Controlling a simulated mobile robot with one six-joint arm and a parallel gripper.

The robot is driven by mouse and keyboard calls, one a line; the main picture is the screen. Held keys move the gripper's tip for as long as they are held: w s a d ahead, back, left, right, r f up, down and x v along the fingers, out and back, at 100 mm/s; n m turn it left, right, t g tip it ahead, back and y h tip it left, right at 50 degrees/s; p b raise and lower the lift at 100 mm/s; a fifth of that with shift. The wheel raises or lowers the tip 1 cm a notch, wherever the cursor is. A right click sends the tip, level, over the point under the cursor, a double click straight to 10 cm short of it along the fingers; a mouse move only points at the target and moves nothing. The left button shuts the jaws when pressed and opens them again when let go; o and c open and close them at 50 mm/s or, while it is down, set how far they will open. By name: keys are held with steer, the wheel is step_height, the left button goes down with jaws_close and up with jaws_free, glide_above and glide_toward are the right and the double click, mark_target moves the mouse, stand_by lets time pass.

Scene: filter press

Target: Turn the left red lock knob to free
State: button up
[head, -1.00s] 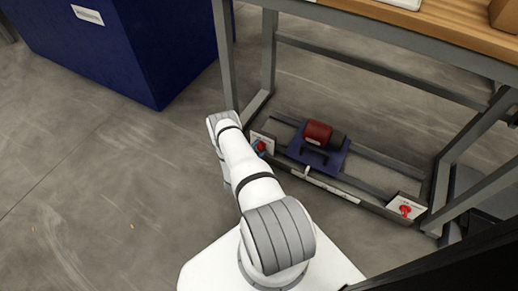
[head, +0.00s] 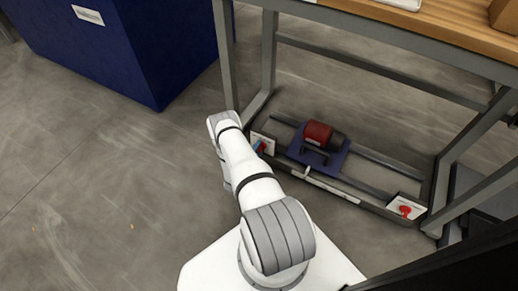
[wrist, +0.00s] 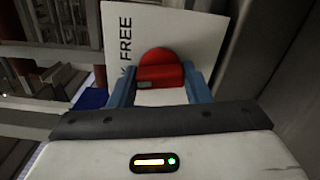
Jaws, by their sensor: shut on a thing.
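The left red lock knob (wrist: 160,68) sits on a white plate (wrist: 185,32) in the wrist view. The plate's black lettering reads "FREE", with part of another word hidden below it. My gripper (wrist: 160,90) has its blue fingers on either side of the knob's grip bar and is shut on it. The bar lies across the wrist picture between the fingers. In the head view the left knob (head: 263,148) is small and partly covered by a blue finger. A second red knob (head: 405,210) sits on another white plate at the right end of the frame.
A low grey rail frame under the wooden-topped bench carries a blue base (head: 330,163) with a red cylinder (head: 318,133). A grey bench leg (head: 268,50) stands close behind the left plate. A large blue box (head: 120,45) stands left; the floor between is open.

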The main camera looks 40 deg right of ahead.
steer(key=shift+a+m+p, duration=0.15)
steer(key=shift+m+p, duration=0.3)
steer(key=shift+m, duration=4.05)
steer(key=shift+f, duration=0.1)
steer(key=o, duration=1)
steer(key=p+v, duration=0.2)
steer(key=v, duration=0.5)
steer(key=shift+s+a, duration=0.15)
steer(key=shift+a, duration=0.1)
